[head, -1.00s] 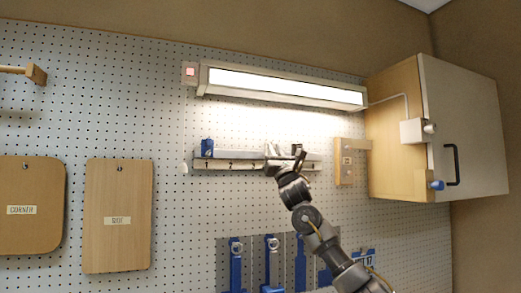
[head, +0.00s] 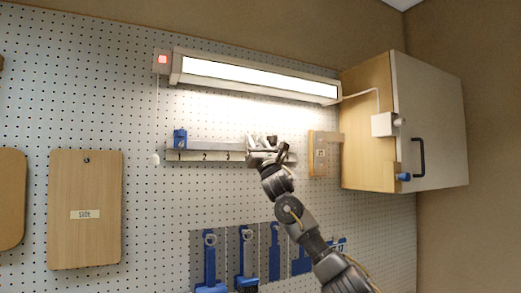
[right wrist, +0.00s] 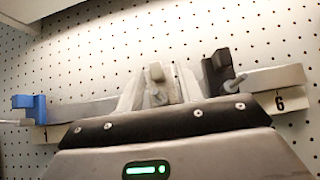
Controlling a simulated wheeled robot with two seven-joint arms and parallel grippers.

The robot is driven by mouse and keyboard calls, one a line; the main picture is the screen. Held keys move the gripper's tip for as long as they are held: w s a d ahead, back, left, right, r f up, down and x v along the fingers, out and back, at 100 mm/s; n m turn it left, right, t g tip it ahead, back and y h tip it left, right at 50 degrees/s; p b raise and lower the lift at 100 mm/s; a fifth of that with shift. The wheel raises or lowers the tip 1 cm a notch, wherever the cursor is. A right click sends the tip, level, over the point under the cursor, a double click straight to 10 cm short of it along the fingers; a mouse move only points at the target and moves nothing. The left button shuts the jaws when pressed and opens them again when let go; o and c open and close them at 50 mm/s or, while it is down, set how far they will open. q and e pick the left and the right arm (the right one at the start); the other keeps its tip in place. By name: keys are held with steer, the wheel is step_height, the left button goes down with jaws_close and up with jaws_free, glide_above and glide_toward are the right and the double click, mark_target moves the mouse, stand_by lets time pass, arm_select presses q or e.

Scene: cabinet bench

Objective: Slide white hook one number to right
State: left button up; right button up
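The numbered rail (head: 215,155) is on the pegboard, with 1, 2 and 3 readable in the head view. The blue hook (head: 180,139) sits at 1; it also shows in the right wrist view (right wrist: 28,104). The white hook (right wrist: 157,82) stands between the pale fingers of my right gripper (right wrist: 160,88). In the head view my right gripper (head: 262,145) is at the rail, right of 3, hiding the labels there. I cannot tell whether its fingers press on the hook. A black hook (right wrist: 219,72) sits just right of the fingers, left of label 6. My left gripper is out of view.
A lit lamp (head: 255,78) hangs above the rail. A small wooden block (head: 318,155) and a cabinet (head: 400,125) are to the right. Blue-handled tools (head: 210,262) hang below, and a wooden board (head: 85,210) hangs at left.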

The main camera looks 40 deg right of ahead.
steer(key=b+v, duration=0.6)
steer(key=v, duration=0.4)
steer(key=shift+s+f, duration=0.2)
steer(key=shift+s, duration=0.1)
steer(key=shift+d, duration=0.1)
